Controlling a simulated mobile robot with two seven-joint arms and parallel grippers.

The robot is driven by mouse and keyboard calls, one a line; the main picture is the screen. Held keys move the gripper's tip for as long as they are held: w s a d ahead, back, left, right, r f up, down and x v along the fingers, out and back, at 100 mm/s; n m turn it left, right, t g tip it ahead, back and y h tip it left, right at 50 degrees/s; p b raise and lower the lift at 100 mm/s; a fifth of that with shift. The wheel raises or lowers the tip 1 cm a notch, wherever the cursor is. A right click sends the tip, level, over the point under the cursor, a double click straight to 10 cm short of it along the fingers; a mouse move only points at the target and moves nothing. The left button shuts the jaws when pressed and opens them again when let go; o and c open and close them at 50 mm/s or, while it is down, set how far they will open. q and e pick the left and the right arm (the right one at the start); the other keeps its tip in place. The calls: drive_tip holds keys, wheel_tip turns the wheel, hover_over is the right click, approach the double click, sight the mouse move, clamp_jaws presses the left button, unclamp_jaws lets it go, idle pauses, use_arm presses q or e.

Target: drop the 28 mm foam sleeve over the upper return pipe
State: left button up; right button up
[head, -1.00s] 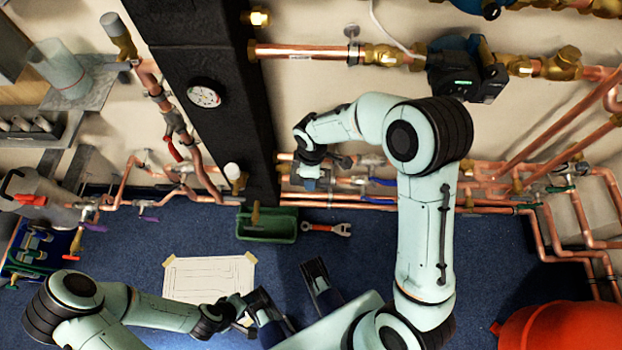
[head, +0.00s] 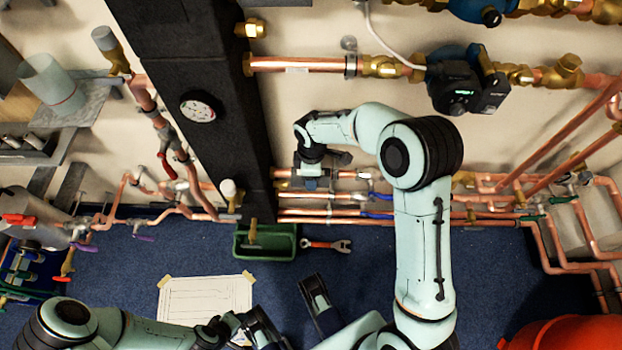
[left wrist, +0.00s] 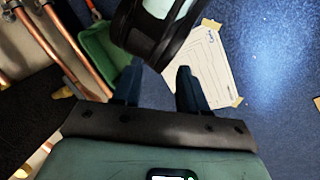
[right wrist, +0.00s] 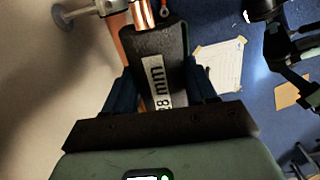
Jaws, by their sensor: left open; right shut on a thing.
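My right gripper (right wrist: 168,92) is shut on the dark foam sleeve (right wrist: 173,50), whose white label reads 28 mm. A copper pipe (right wrist: 143,14) shows at the sleeve's far end in the right wrist view; I cannot tell whether the sleeve is around it. In the head view the right gripper (head: 311,180) points down at the wall pipes, and the sleeve is hard to make out there. Copper pipes (head: 345,212) run along the wall; I cannot tell which is the upper return pipe. My left gripper (left wrist: 157,88) is open and empty, low in the head view (head: 288,312).
A green tray (head: 280,250) and a red-handled wrench (head: 325,244) lie on the blue floor by the wall. A taped drawing (head: 205,298) lies nearer. A black column (head: 205,60) with a gauge (head: 198,107) stands left of the pipes. A red object (head: 560,333) is at lower right.

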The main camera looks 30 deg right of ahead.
drive_tip(key=shift+w+d+f+b, duration=0.2)
drive_tip(key=shift+w+d+b, duration=0.15)
drive_tip(key=shift+w, duration=0.3)
drive_tip(key=shift+w+d+f+b, duration=0.2)
drive_tip(key=shift+w+d, duration=0.3)
drive_tip(key=shift+w, duration=0.2)
drive_tip(key=shift+w+d+f+b, duration=0.15)
drive_tip(key=shift+w+d+b, duration=0.2)
drive_tip(key=shift+w, duration=0.3)
drive_tip(key=shift+f+b, duration=0.65)
drive_tip(key=shift+f, duration=0.35)
drive_tip(key=shift+f+b, duration=0.35)
drive_tip(key=shift+f, duration=0.5)
use_arm(q)
drive_tip(key=w+a+f+t+y, duration=0.1)
drive_tip(key=w+a+f, duration=0.2)
drive_tip(key=w+f, duration=0.2)
drive_tip(key=shift+a+f+b, duration=0.2)
drive_tip(key=shift+b, duration=0.1)
use_arm(e)
drive_tip(key=shift+f, duration=0.65)
drive_tip(key=shift+f, duration=0.2)
drive_tip(key=o, duration=1.1)
drive_tip(key=shift+r, duration=0.1)
